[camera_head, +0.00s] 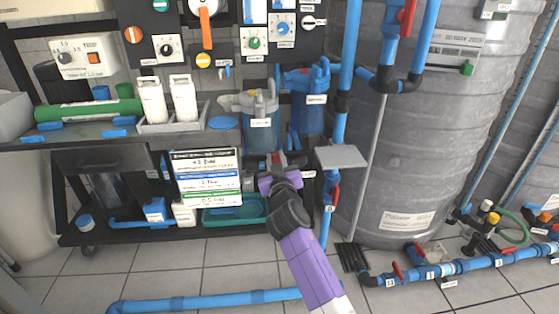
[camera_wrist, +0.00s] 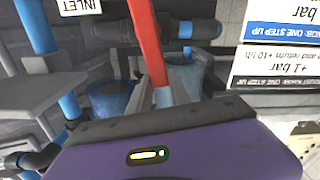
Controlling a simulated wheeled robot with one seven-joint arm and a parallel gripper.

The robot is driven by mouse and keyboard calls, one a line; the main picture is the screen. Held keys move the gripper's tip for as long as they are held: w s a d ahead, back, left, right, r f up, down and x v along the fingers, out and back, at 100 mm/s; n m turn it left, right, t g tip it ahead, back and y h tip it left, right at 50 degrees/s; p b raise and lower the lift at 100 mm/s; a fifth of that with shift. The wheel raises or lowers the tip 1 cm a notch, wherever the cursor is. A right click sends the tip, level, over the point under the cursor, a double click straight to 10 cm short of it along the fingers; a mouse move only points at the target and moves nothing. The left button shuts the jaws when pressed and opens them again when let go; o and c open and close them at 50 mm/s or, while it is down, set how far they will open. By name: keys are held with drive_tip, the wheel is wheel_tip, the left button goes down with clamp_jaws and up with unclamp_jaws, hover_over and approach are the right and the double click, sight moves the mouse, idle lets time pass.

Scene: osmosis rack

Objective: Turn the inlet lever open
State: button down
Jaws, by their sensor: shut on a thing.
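The red inlet lever (camera_wrist: 147,45) runs down the middle of the wrist view, with its lower end at my gripper (camera_wrist: 159,97). A white label reading "INLET" (camera_wrist: 78,6) is at the top left of that view, upside down. In the head view, my gripper (camera_head: 277,163) is below the blue filter housings and shut on the lever. Only a small bit of red shows there; my purple and black wrist hides most of the lever and its valve. A dark pipe (camera_wrist: 185,28) lies behind the lever in the wrist view.
A white sign (camera_head: 208,178) with printed lines stands just left of my gripper. A grey plate (camera_head: 341,157) and a blue vertical pipe with a red-handled valve (camera_head: 333,196) are close on the right. A green tray (camera_head: 222,212) is on the lower shelf. A large grey tank (camera_head: 425,130) fills the right.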

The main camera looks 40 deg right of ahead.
drive_tip(key=w+a+f+n+b, duration=0.2)
drive_tip(key=f+n, duration=0.5)
drive_tip(key=n, duration=0.8)
drive_tip(key=shift+w+a+n+b, duration=0.3)
drive_tip(key=shift+w+a+n, duration=0.15)
drive_tip(key=shift+a, duration=0.8)
drive_tip(key=c, duration=1.2)
unclamp_jaws()
drive_tip(key=p+v, duration=0.2)
drive_tip(key=v, duration=0.5)
drive_tip(key=shift+s+a, duration=0.25)
drive_tip(key=shift+s, duration=0.05)
